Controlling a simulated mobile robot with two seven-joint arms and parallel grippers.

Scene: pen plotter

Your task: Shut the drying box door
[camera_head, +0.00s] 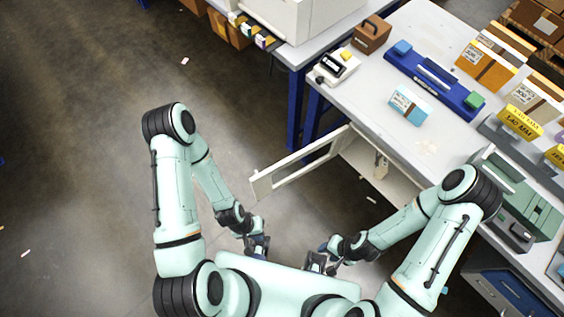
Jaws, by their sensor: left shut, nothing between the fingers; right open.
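The drying box (408,187) is a pale open box under the front edge of the worktable. Its door (290,172), a pale frame with a clear-looking middle, stands wide open and sticks out to the left over the floor. A small beige item (381,166) is inside the box. My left gripper (258,248) is shut and empty, below the door's free end and apart from it. My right gripper (316,264) is open and empty, low in front of my body, apart from door and box. My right arm hides part of the box's near side.
The worktable (385,85) holds a blue plotter bar (433,80), a light-blue carton (408,106), a white device (334,67) and a brown case (373,34). A green-grey machine (517,200) stands at the right. Open floor (90,130) lies to the left.

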